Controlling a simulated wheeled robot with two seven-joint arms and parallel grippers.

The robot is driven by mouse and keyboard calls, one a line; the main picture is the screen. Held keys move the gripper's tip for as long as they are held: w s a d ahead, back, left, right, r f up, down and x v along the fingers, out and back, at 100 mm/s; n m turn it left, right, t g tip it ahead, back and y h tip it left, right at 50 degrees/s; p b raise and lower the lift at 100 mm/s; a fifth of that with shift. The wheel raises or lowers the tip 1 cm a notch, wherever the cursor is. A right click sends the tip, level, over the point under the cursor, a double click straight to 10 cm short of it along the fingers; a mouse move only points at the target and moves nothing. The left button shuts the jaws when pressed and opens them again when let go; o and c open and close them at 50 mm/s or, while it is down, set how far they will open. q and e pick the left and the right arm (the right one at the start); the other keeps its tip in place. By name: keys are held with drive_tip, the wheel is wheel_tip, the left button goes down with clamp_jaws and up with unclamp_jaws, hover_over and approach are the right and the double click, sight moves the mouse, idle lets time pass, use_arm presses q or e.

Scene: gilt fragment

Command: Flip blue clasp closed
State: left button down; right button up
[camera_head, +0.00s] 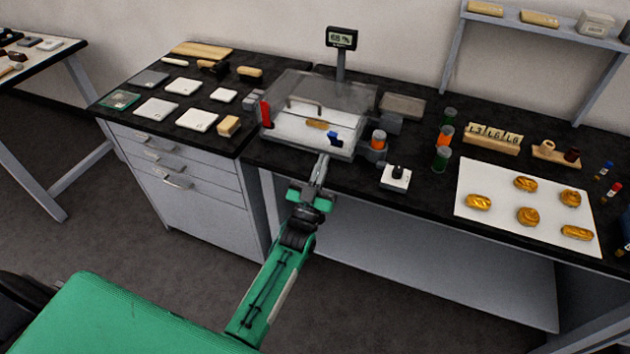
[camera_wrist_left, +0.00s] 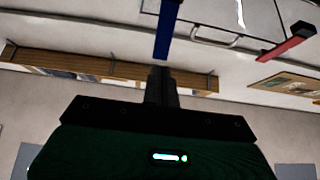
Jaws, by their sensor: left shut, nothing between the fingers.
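The clear-lidded white case (camera_head: 295,133) stands on the black bench. Its blue clasp (camera_head: 334,138) is at the front right; the same clasp shows as a blue bar in the left wrist view (camera_wrist_left: 163,32). A red clasp (camera_head: 266,113) stands upright at the case's left side and also shows in the wrist view (camera_wrist_left: 288,42). My left gripper (camera_head: 325,158) is shut and empty, just in front of the blue clasp. In the wrist view its fingertips (camera_wrist_left: 160,72) are close to the bar's end; contact cannot be told. My right gripper is out of view.
An orange-capped jar (camera_head: 379,140) and a small white device (camera_head: 395,178) stand right of the case. White tiles (camera_head: 197,120) lie on the left bench. A white sheet (camera_head: 500,220) with several gilt pieces lies at the right. A display (camera_head: 341,38) rises behind the case.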

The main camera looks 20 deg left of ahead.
sight(332, 134)
use_arm(q)
drive_tip(key=p+x, duration=0.1)
drive_tip(key=x, duration=0.2)
drive_tip(key=shift+r, duration=0.1)
drive_tip(key=shift+w+r, duration=0.3)
drive_tip(key=shift+w, duration=0.25)
drive_tip(key=w+r+g+p, duration=0.1)
drive_tip(key=g+p, duration=0.1)
drive_tip(key=p, duration=0.3)
drive_tip(key=w+r+g+p, duration=0.1)
drive_tip(key=r+g+p, duration=0.1)
drive_tip(key=p, duration=0.3)
drive_tip(key=shift+w+g+p, duration=0.3)
drive_tip(key=shift+w, duration=0.1)
drive_tip(key=shift+f, duration=0.1)
